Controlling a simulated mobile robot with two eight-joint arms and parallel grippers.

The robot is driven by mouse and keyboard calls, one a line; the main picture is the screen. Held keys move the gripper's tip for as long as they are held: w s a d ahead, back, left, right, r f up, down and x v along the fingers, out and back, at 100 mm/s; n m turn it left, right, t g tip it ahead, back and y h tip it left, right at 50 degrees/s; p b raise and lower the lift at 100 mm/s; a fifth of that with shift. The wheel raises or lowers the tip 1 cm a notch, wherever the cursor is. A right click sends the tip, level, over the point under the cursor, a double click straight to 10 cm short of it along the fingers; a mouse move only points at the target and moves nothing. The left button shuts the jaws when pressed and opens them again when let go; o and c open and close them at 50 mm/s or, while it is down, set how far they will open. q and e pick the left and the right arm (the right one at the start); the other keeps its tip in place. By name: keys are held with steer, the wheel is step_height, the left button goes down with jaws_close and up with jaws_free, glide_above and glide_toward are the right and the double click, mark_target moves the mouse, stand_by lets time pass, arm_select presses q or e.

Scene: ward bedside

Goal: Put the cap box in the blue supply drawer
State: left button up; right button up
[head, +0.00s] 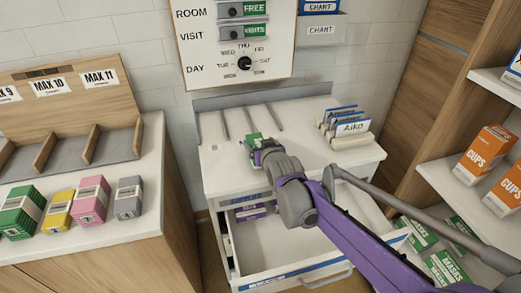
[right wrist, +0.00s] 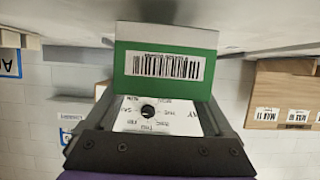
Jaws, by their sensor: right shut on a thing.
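My right gripper (head: 259,150) is shut on a green-and-white box (head: 253,140), above the top of the white cabinet. In the right wrist view the box (right wrist: 165,66) shows a barcode label and sits between the fingers; no name on it can be read, so I cannot confirm it is the cap box. Below, a white drawer (head: 318,272) with blue strips on its front is pulled open. A purple-and-white box (head: 250,212) lies at its back left; my right arm hides part of the drawer. My left gripper is not in view.
The cabinet top (head: 222,172) has thin dividers and a card rack (head: 347,132) at right. A counter (head: 95,230) at left holds several coloured boxes. Shelves at right hold orange cup boxes (head: 486,150) and green boxes (head: 448,268). The drawer's front floor is clear.

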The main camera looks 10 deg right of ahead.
steer(key=shift+f, duration=0.9)
steer(key=shift+f, duration=0.1)
steer(key=o, duration=1.1)
